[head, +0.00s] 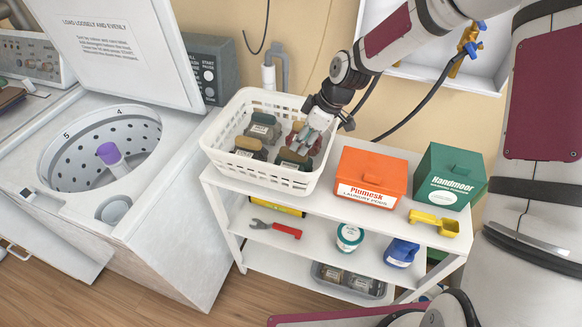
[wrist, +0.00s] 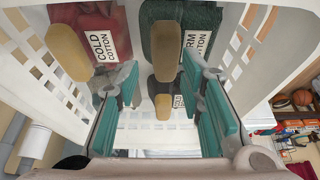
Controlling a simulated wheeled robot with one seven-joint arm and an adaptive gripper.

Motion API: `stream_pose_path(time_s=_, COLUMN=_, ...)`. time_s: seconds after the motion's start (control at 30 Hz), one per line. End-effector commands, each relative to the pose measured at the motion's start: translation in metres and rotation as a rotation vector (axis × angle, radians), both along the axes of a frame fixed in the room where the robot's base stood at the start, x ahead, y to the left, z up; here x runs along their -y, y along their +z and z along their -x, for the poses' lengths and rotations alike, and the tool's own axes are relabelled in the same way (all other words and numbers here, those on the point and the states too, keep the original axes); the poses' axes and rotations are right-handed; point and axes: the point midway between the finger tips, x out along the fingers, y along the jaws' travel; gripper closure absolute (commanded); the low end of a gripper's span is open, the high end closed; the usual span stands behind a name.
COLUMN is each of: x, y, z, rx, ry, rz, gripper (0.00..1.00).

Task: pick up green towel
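In the wrist view, a dark green cloth bundle (wrist: 190,28) with a white label ending "RM COTTON" and a tan end piece lies in the white basket; I take it as the green towel. A red bundle (wrist: 92,28) labelled "COLD COTTON" lies left of it. In the head view, dark green bundles (head: 263,127) and red ones lie in the basket (head: 225,152). My gripper (head: 308,143) reaches down into its right part. In the wrist view my gripper (wrist: 158,95) is open, its teal fingers apart and below the green bundle. Another tan end shows between them; contact is unclear.
The basket stands on a white shelf cart (head: 330,200). An orange box (head: 371,176), a green box (head: 447,177) and a yellow scoop (head: 434,222) stand right of it. An open washer (head: 100,150) is at left. The basket walls are close around my gripper.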

Motion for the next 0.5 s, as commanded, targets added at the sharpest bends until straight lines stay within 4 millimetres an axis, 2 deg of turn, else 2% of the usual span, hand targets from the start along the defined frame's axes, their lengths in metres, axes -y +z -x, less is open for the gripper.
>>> stream_pose_path(time_s=0.33, x=-0.022, y=-0.038, z=0.000, rx=-0.001, ry=0.002, rz=-0.001, gripper=0.65)
stream_pose_path(time_s=0.5, x=-0.024, y=-0.046, z=-0.002, rx=0.000, ry=0.000, rz=0.000, gripper=0.65)
